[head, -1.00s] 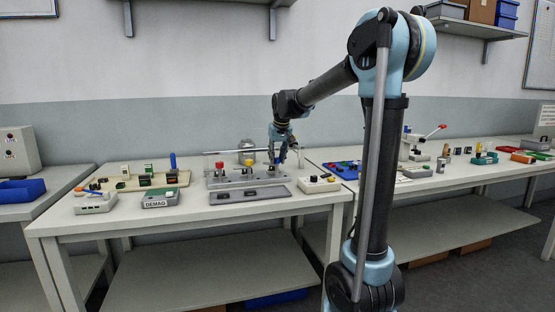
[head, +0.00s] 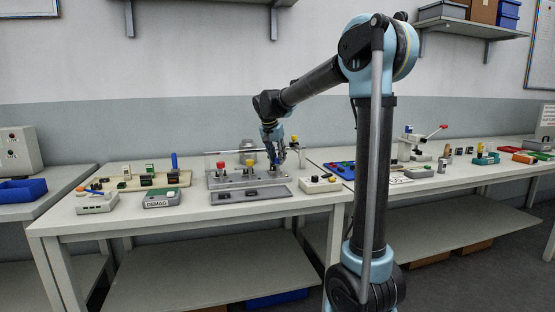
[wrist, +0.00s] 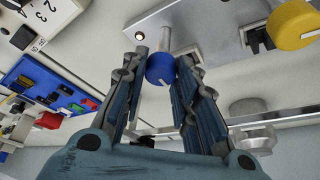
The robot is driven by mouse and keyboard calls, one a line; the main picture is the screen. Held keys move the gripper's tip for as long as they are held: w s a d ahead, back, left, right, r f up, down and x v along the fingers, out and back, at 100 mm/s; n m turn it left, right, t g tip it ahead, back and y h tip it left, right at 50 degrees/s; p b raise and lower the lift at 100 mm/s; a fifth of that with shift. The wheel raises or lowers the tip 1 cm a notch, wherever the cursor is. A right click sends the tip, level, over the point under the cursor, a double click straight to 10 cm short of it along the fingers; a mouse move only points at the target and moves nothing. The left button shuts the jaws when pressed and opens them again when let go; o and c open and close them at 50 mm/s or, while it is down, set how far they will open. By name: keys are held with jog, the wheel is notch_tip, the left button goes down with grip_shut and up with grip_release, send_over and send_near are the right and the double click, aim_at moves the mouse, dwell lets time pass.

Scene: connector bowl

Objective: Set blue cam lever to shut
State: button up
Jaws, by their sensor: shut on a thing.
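The blue cam lever shows in the wrist view as a round blue knob (wrist: 160,69) on a pale metal stem. My gripper (wrist: 162,62) is shut on it, one finger on each side of the knob. In the head view my gripper (head: 277,160) is at the right end of a grey fixture (head: 234,181), and its fingers mostly hide the blue lever there. A yellow-topped lever (head: 250,163) and a red-topped lever (head: 220,165) stand left of it on the fixture. I cannot tell the lever's set position.
A grey plate (head: 238,195) lies before the fixture, and a pale box with black knobs (head: 320,184) stands to its right. Behind are a metal rail and a round grey part (head: 247,147). A board with an upright blue handle (head: 174,160) is at left.

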jog(key=shift+m, duration=0.3)
jog(key=o, duration=1)
jog(key=v, duration=1.1)
jog(key=shift+a+r, duration=0.2)
jog(key=shift+r, duration=0.15)
jog(key=shift+s, duration=0.1)
